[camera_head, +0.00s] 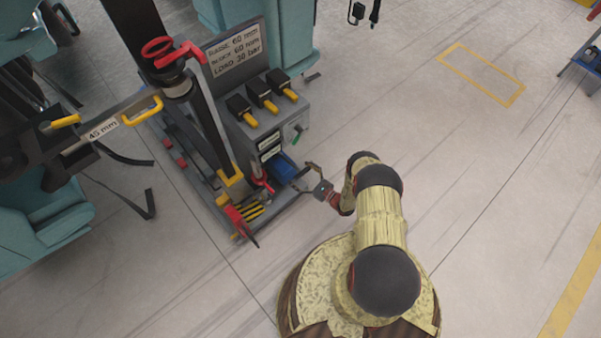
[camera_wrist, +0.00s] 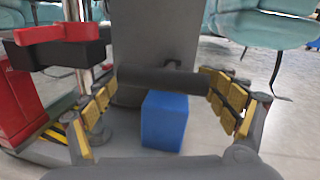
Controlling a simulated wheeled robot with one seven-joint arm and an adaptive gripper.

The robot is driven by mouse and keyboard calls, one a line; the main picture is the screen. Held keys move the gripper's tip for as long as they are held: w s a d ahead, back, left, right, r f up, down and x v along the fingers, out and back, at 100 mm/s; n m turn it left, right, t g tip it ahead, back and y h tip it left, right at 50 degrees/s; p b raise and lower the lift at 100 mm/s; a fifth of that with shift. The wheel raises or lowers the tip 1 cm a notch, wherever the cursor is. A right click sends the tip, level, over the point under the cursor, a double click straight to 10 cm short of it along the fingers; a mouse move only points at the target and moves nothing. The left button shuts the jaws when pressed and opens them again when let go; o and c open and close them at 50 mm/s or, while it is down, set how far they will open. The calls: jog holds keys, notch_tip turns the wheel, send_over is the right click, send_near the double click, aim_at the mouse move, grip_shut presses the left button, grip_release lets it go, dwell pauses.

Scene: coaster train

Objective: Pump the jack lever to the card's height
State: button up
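The card (camera_head: 234,50) on the grey station reads RAISE 60 mm, BLOCK 60 mm, LOAD 30 bar. A red handle (camera_head: 240,222) leans at the station's front corner; I cannot tell for sure whether it is the jack lever. My gripper (camera_head: 303,177) is open and empty at the station's right side, beside a blue block (camera_head: 283,167). In the wrist view the open fingers (camera_wrist: 160,88) stand either side of a dark horizontal bar (camera_wrist: 160,80), with the blue block (camera_wrist: 164,121) below it. Whether the fingers touch the bar is unclear.
Three black blocks with yellow ends (camera_head: 262,93) sit on the station's top. A red clamp-like part (camera_head: 182,54) tops the dark column. A plate marked 45 mm (camera_head: 102,131) is at left, near teal seats (camera_head: 45,235).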

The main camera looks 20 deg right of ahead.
jog(key=o, duration=0.5)
jog(key=shift+s+a+f, duration=0.15)
jog(key=shift+s, duration=0.25)
jog(key=shift+w+d, duration=0.2)
jog(key=shift+d, duration=0.1)
jog(key=shift+s+d, duration=0.1)
jog(key=shift+s, duration=0.05)
jog(key=v, duration=1.1)
jog(key=shift+s, duration=0.35)
jog(key=shift+c, duration=0.4)
